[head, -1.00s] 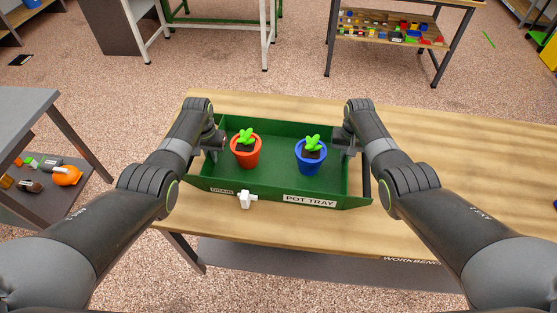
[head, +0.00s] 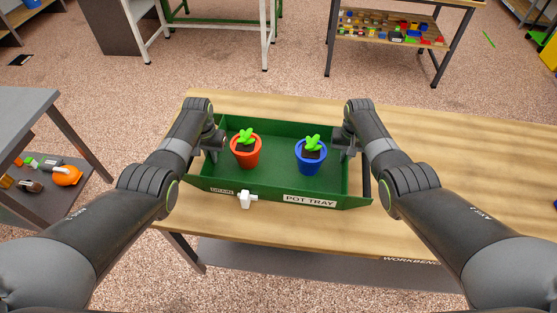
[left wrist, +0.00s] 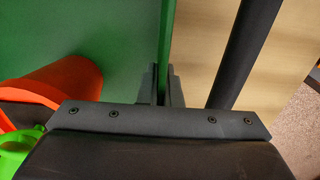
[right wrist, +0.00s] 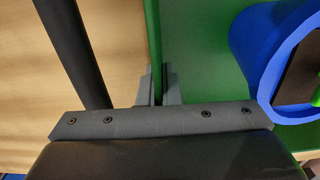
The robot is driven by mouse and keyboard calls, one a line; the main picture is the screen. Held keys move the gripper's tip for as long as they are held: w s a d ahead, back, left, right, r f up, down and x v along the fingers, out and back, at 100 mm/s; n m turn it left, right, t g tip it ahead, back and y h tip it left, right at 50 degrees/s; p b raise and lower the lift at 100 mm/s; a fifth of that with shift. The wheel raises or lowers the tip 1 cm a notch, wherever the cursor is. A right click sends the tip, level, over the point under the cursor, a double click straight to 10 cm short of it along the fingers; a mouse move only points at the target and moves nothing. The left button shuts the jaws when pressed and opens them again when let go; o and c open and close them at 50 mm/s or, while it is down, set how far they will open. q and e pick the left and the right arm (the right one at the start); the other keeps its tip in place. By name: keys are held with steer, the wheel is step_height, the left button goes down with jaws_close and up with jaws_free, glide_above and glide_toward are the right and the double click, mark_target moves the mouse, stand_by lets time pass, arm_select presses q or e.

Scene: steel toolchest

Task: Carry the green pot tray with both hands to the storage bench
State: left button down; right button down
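The green pot tray (head: 270,190) is at the near edge of the wooden workbench and looks level; I cannot tell whether it touches the top. It holds a red pot (head: 246,153) and a blue pot (head: 311,157), both upright with green plants. A white drain tap (head: 245,199) is on its front. My left gripper (head: 222,143) is shut on the tray's left wall, which runs between the fingers in the left wrist view (left wrist: 162,85). My right gripper (head: 340,145) is shut on the right wall, also seen in the right wrist view (right wrist: 158,85). A dark bar runs outside each wall.
The workbench (head: 460,190) is clear to the right of the tray. A grey table (head: 30,110) with items on its lower shelf stands at left. A bench with shelved coloured parts (head: 395,28) and a green-and-white frame (head: 225,20) stand behind, across open floor (head: 130,95).

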arm_select(q)
steer(key=shift+w+r, duration=0.15)
steer(key=shift+r, duration=0.1)
arm_select(e)
steer(key=shift+w+r, duration=0.15)
steer(key=shift+r, duration=0.15)
arm_select(q)
steer(key=shift+r+p, duration=0.2)
steer(key=shift+p, duration=0.25)
arm_select(e)
steer(key=shift+r, duration=0.15)
arm_select(q)
steer(key=shift+r+p, duration=0.6)
steer(key=shift+r, duration=0.05)
arm_select(e)
steer(key=shift+r, duration=0.65)
arm_select(q)
steer(key=shift+f, duration=0.1)
arm_select(e)
steer(key=shift+f, duration=0.1)
